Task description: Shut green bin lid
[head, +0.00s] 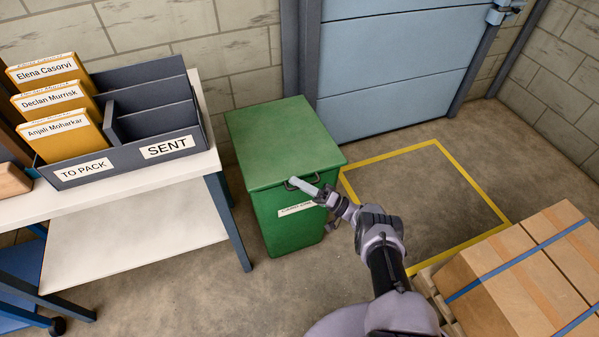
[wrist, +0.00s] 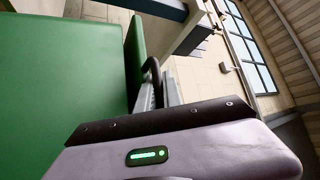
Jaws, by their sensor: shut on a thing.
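The green bin (head: 287,224) stands on the floor against the wall, in the middle of the head view. Its green lid (head: 283,140) lies flat over the top of the bin and looks closed. A dark handle (head: 291,185) sits at the lid's front edge; it also shows in the wrist view (wrist: 152,70). My gripper (head: 303,184) is at that front edge, shut on the handle. In the wrist view the gripper (wrist: 158,92) has its fingers around the dark handle, with the green lid (wrist: 55,70) filling the left side. The fingertips are partly hidden.
A white table (head: 130,225) at left carries a grey sorter (head: 150,105) with yellow folders (head: 60,130). A yellow floor outline (head: 480,185) lies before the blue shutter door (head: 395,60). Strapped cardboard boxes (head: 525,265) stand at lower right. Floor in front of the bin is clear.

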